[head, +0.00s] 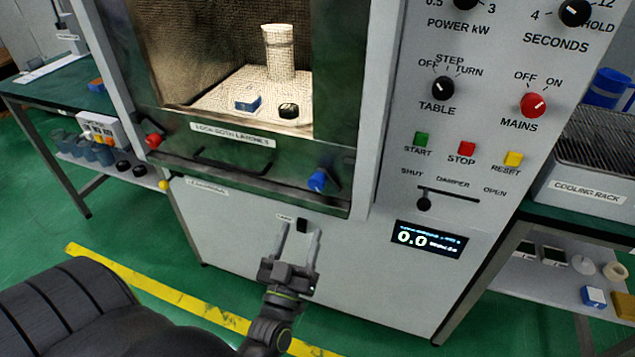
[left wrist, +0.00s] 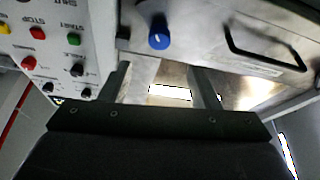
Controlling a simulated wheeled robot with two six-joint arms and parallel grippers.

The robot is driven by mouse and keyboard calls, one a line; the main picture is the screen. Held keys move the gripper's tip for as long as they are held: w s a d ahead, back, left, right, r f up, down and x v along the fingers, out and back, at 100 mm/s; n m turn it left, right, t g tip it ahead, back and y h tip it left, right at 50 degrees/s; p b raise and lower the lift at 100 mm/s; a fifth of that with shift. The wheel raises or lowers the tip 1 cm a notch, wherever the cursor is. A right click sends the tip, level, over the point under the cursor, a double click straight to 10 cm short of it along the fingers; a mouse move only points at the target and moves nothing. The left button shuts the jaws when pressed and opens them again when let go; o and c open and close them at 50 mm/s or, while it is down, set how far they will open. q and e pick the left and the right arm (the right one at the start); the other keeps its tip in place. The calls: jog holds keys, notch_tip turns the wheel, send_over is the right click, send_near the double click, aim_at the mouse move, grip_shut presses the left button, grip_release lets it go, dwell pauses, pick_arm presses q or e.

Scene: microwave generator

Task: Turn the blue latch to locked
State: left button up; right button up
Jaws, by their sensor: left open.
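The blue latch (head: 317,181) is a small blue knob at the lower right corner of the glass door, right of the door handle. In the left wrist view it (left wrist: 158,36) shows near the top, with a pale mark on it. Its exact turn is hard to tell. My left gripper (head: 299,235) is open and empty, its fingers pointing up below the latch and apart from it. Its two fingers also show in the left wrist view (left wrist: 162,82). My right gripper is not in view.
A red latch (head: 154,141) sits at the door's lower left. The dark door handle (head: 232,163) lies between the latches. A small black switch (head: 302,225) is on the panel by my left fingertips. A control panel with knobs, buttons and a damper slider (head: 424,204) is at the right.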

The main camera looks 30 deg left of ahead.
aim_at(315, 186)
pick_arm(q)
jog(key=p+x, duration=0.3)
jog(key=x, duration=0.9)
jog(key=shift+w+r, duration=0.15)
jog(key=shift+w, duration=0.15)
jog(key=shift+c, duration=0.5)
jog(key=c, duration=0.9)
jog(key=shift+p, duration=0.3)
